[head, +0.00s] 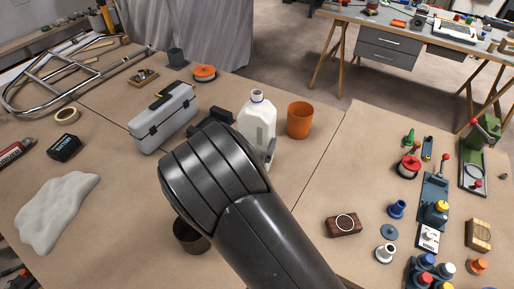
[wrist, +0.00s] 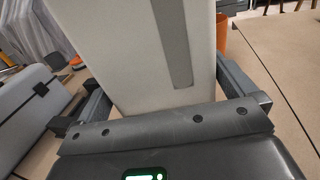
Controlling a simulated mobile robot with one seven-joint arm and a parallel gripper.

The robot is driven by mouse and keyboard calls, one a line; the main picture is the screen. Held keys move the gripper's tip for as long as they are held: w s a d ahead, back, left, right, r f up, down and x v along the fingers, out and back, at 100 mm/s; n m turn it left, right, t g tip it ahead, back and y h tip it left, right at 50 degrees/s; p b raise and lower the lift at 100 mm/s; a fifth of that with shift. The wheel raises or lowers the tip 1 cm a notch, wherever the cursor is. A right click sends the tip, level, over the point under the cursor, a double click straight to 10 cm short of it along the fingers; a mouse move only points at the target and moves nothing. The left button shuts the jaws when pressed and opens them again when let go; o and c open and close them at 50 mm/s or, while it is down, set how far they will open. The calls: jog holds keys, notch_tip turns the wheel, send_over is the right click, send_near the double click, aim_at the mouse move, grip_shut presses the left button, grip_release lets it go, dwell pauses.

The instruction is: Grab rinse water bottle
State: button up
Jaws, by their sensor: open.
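The rinse water bottle is a white jug (head: 257,122) with a blue-ringed neck, standing upright on the brown bench in the head view. In the wrist view its pale side (wrist: 130,50), with a grey vertical strip, fills the middle. My gripper (wrist: 165,95) is open, with one finger on each side of the bottle. A small gap shows beside the left finger; whether the right finger touches the bottle I cannot tell. In the head view my arm hides the bottle's lower left part and most of my gripper (head: 238,132).
An orange cup (head: 300,120) stands close right of the bottle. A grey toolbox (head: 163,118) is at left, and a brown cup (head: 190,236) is partly behind my arm. A white cloth (head: 55,210) lies far left. Several small tools and bottles crowd the right bench.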

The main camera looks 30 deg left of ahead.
jog(key=x, duration=0.2)
jog(key=shift+w, duration=0.25)
jog(key=shift+c, duration=0.2)
jog(key=c, duration=1.2)
jog(key=shift+o, duration=0.2)
jog(key=shift+r, duration=0.25)
